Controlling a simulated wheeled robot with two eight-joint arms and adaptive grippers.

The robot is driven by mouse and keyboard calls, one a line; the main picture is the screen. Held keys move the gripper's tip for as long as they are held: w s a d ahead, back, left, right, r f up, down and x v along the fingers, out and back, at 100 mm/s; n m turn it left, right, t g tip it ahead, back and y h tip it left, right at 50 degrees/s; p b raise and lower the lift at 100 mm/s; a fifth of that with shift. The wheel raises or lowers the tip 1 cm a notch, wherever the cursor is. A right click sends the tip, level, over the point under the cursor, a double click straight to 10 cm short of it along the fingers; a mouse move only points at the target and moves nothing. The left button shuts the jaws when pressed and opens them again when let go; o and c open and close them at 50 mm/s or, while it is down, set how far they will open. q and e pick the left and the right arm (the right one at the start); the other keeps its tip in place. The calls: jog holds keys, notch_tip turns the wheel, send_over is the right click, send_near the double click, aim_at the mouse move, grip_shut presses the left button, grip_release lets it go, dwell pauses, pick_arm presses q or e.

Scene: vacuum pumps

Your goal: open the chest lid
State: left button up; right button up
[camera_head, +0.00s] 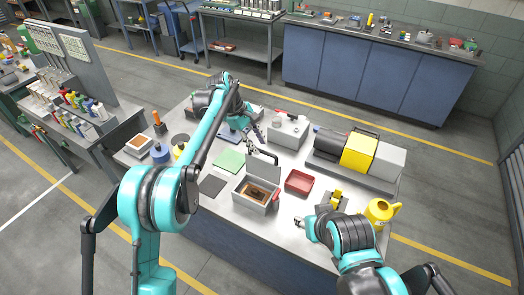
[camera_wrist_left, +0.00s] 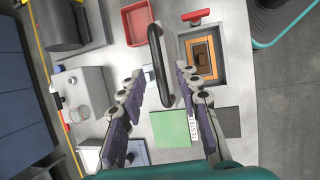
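The chest (camera_head: 251,196) is a small grey box on the workbench, with a brown framed interior visible; its opening also shows in the left wrist view (camera_wrist_left: 202,56). Its lid (camera_head: 263,172) stands raised, about upright, and appears nearly edge-on from the wrist. A black bar handle (camera_wrist_left: 158,66) is on the lid. My left gripper (camera_head: 258,148) is above and behind the lid. Its fingers (camera_wrist_left: 159,84) are spread, with the handle in the gap ahead of them, not visibly gripped. My right gripper (camera_head: 301,222) is low at the bench's right front; its finger opening is unclear.
A red tray (camera_head: 299,184) lies right of the chest. A green pad (camera_head: 231,160) and dark pad (camera_head: 212,186) lie left. A yellow-and-grey pump (camera_head: 358,154) and yellow can (camera_head: 379,211) stand right. A grey box unit (camera_head: 287,131) is behind.

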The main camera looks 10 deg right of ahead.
pick_arm(q)
jog(key=v, duration=0.7)
jog(key=s+a+f+m+t+y+b, duration=0.2)
jog(key=s+a+m+t+b, duration=0.4)
jog(key=s+a, duration=0.85)
jog(key=s+a+f+m+t+y+b, duration=0.1)
jog(key=s+a+f+m+b, duration=0.1)
jog(key=s+f, duration=0.6)
jog(key=s+a+f+m+t+y+b, duration=0.1)
jog(key=s+a+f+m+b, duration=0.1)
jog(key=s+a+f+b, duration=0.2)
jog(key=s+a+f, duration=0.2)
jog(key=s+f, duration=0.2)
jog(key=s, duration=0.2)
jog(key=shift+y+b, duration=0.4)
